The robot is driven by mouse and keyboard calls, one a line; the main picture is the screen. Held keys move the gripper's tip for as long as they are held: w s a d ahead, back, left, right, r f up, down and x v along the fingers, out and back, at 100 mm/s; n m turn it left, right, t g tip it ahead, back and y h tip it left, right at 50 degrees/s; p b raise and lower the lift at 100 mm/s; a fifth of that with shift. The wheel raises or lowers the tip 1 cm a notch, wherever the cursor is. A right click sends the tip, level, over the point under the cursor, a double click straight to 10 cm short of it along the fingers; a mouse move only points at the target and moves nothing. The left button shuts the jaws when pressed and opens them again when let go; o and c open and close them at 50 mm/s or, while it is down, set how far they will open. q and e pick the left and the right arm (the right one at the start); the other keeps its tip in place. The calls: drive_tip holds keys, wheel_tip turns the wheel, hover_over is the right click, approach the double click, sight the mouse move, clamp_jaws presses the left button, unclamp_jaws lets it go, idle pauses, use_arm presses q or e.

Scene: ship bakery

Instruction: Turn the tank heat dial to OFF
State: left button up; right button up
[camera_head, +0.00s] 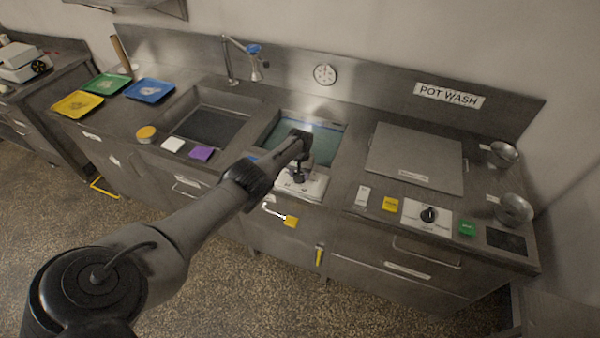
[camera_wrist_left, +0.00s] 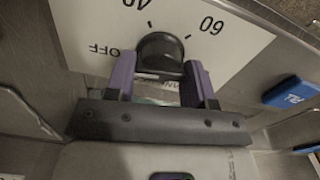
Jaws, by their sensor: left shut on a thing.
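The tank heat dial is a black knob (camera_wrist_left: 160,52) on a white plate (camera_wrist_left: 90,30) marked OFF, 40 and 60 in the wrist view. In the head view the plate (camera_head: 313,188) sits at the front edge of the middle sink, partly hidden by my arm. My left gripper (camera_wrist_left: 158,70) has its two purple fingers on either side of the knob, shut on it. The knob's pointer cannot be made out. My left gripper (camera_head: 299,172) also shows in the head view, reaching down to the dial. My right gripper is not in view.
A blue block (camera_wrist_left: 294,92) is right of my gripper in the wrist view.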

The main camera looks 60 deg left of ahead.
use_arm(q)
drive_tip(key=shift+r+n, duration=0.15)
drive_tip(key=shift+n, duration=0.75)
drive_tip(key=o, duration=0.9)
wheel_tip(320, 180, up, 7)
drive_tip(key=p, duration=0.5)
drive_tip(key=shift+p, duration=0.35)
drive_tip(key=shift+r+p, duration=0.8)
drive_tip(key=shift+r, duration=2.5)
